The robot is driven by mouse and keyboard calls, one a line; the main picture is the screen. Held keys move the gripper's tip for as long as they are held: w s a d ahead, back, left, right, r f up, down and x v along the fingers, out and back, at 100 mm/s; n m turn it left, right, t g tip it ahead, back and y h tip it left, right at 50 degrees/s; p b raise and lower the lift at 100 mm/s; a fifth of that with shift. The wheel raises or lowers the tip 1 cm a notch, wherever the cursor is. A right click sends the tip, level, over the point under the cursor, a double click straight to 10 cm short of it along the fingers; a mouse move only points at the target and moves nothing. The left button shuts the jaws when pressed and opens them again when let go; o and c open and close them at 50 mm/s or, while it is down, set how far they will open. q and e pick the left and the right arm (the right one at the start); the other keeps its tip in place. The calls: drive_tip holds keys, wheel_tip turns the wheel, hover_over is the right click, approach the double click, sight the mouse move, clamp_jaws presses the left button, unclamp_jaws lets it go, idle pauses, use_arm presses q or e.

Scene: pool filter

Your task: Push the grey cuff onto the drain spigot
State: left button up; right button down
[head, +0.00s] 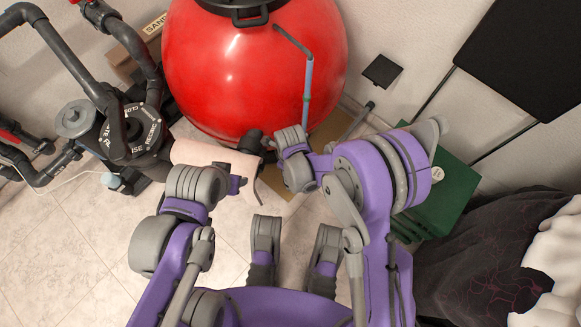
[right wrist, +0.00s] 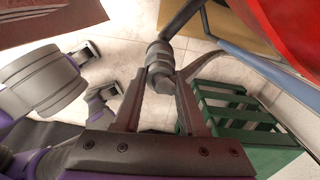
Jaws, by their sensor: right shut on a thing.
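My right gripper (right wrist: 165,85) is shut on the grey cuff (right wrist: 159,58), whose ribbed, stepped body shows between and beyond its fingertips in the right wrist view.
The pale pink cylinder (head: 205,155) lies left of the tank's base. A black valve with pipes (head: 128,130) stands farther left. A green crate (head: 435,195) is at the right, and a pale-blue pipe (head: 307,90) rises before the tank. Tiled floor is free at lower left.

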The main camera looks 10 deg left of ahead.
drive_tip(key=shift+f, duration=0.45)
drive_tip(key=shift+c, duration=1.9)
unclamp_jaws()
drive_tip(key=shift+f, duration=0.1)
drive_tip(key=shift+r+p, duration=1.95)
drive_tip(key=shift+r, duration=0.65)
drive_tip(key=shift+f, duration=0.1)
